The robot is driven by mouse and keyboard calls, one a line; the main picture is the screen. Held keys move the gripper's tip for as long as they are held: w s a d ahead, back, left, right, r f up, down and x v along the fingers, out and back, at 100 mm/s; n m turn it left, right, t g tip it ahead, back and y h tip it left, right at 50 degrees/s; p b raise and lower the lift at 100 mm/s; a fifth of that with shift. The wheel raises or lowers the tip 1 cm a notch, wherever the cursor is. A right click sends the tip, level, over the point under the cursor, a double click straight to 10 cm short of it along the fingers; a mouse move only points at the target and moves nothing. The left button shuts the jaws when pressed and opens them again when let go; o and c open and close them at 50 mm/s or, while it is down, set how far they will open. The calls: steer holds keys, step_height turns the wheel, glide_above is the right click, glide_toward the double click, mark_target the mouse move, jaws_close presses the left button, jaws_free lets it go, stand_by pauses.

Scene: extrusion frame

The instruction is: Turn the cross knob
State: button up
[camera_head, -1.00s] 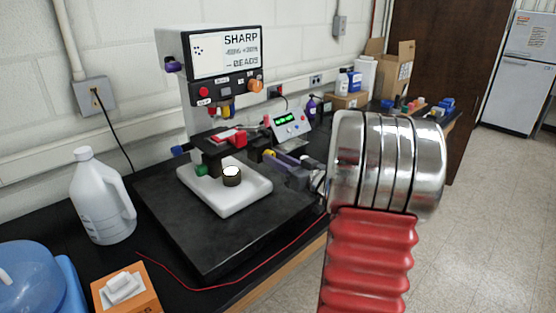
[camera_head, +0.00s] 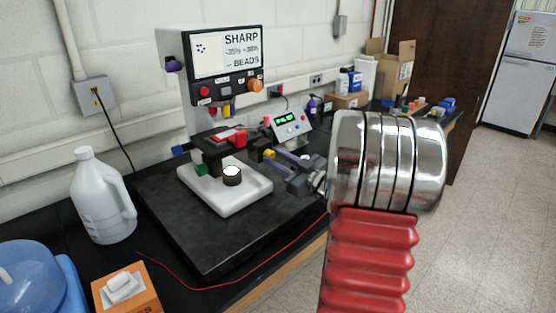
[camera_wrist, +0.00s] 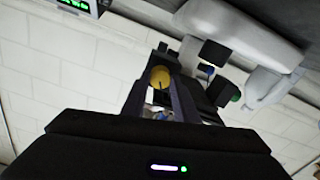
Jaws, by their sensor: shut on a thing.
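A bench machine (camera_head: 222,66) with a SHARP sign carries several coloured knobs. The yellow knob (camera_head: 269,153) sits at its right side, at the tips of my gripper (camera_head: 277,158). In the wrist view the yellow knob (camera_wrist: 160,76) shows as a round face with a dark line, between my two dark finger bars. My gripper is shut on it. The fingers hide its sides, and I cannot make out a cross shape. Other knobs are orange (camera_head: 256,85), green (camera_head: 201,169), purple (camera_head: 172,66) and blue (camera_head: 177,150).
A white tray (camera_head: 258,190) with a small dark cup (camera_head: 232,175) lies on the black base (camera_head: 215,242). A meter with a green display (camera_head: 288,123) stands behind my gripper. A white jug (camera_head: 103,197) and orange box (camera_head: 125,290) are at left. A red wire crosses the bench.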

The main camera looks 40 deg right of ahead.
steer(key=n, duration=0.3)
steer(key=shift+n, duration=0.4)
steer(key=shift+a+f+n, duration=0.1)
steer(key=shift+f+n, duration=0.05)
steer(key=shift+n, duration=1.65)
steer(key=o, duration=1.1)
steer(key=shift+c, duration=0.2)
steer(key=shift+s, duration=0.1)
steer(key=shift+s, duration=0.55)
steer(key=s, duration=1.2)
steer(key=shift+s+d, duration=0.2)
steer(key=shift+s, duration=0.1)
